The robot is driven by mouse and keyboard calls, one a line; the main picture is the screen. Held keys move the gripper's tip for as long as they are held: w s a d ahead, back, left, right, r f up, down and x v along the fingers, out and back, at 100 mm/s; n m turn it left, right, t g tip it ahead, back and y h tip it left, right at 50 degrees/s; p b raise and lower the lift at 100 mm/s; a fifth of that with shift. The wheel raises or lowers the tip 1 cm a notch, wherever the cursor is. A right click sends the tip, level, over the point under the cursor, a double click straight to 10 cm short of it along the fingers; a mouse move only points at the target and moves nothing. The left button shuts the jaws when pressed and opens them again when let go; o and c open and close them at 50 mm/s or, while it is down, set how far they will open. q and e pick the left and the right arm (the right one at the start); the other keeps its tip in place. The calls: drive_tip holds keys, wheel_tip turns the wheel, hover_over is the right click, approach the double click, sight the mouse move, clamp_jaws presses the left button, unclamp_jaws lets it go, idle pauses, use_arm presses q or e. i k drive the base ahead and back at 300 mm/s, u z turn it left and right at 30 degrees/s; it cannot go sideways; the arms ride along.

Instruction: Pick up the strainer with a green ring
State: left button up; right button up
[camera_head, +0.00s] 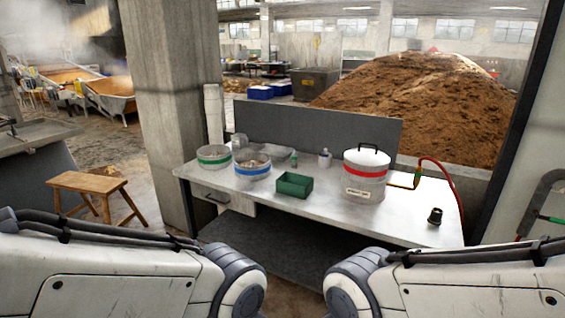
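The strainer with a green ring (213,157) stands upright at the left end of the white table (320,228). It is round and metal, with a green band and some contents inside. A similar strainer with a blue ring (252,167) stands just right of it. Both of my arms show only as large white links at the bottom of the head view, left and right, well short of the table. Neither of my grippers is in view, so their state and position are hidden.
A green tray (294,186), a large lidded pot with a red band (364,178) and a small black cup (435,216) stand on the table. A grey panel (320,134) rises behind. A wooden stool (88,187) is at left. The table's front right is mostly clear.

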sight(294, 157)
drive_tip(key=u, duration=0.2)
drive_tip(key=i, duration=1.45)
drive_tip(key=u, duration=0.3)
drive_tip(key=i, duration=1.75)
drive_tip(key=z, duration=0.1)
